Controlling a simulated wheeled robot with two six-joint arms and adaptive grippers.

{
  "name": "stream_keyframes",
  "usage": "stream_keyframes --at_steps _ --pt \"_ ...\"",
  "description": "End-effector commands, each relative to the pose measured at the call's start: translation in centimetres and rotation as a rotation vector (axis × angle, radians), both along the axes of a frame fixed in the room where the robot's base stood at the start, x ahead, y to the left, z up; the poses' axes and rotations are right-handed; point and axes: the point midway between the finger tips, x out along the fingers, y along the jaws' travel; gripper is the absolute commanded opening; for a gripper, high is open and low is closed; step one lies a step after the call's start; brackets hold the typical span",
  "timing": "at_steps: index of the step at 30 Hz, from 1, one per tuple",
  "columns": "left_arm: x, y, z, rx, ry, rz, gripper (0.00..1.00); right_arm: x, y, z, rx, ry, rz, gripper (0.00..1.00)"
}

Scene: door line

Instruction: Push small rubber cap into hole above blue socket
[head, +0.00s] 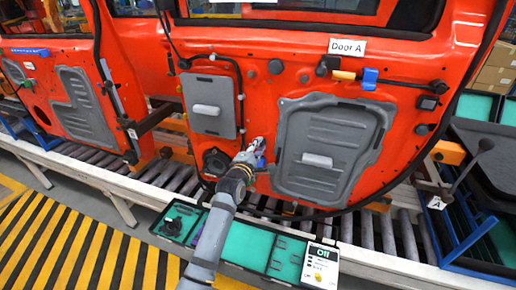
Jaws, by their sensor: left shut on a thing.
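My left gripper (258,148) is in front of the lower middle of the orange-red door marked Door A (290,100). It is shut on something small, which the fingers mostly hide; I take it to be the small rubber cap. I cannot tell whether it touches the door. A blue piece (370,78) sits at the upper right of the door, beside an orange one (344,75). A bit of blue also shows right at my left gripper, too small to make out. The hole is not clear to me. My right gripper is not in view.
A grey panel (318,161) with a pale handle lies right of my gripper, and a smaller grey panel (207,107) left of it. A black speaker-like disc (215,162) is close by. A teal-lined parts tray (245,245) stands below, before the roller conveyor (365,232).

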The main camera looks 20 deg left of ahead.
Motion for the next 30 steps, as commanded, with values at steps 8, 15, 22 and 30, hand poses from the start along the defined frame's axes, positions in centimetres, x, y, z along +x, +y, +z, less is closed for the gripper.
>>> stream_keyframes --at_steps 8,15,22,30 --pt "0.5 0.0 0.0 0.0 -0.001 0.0 0.0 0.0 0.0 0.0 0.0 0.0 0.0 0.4" --pt "0.9 0.0 0.2 0.001 -0.005 0.0 0.0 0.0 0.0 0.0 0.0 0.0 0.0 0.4" --pt "1.3 0.0 0.5 0.001 -0.01 0.001 0.0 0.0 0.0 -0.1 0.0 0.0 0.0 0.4" --pt "1.7 0.0 0.7 0.0 -0.014 0.001 0.0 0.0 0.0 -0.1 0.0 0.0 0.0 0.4"
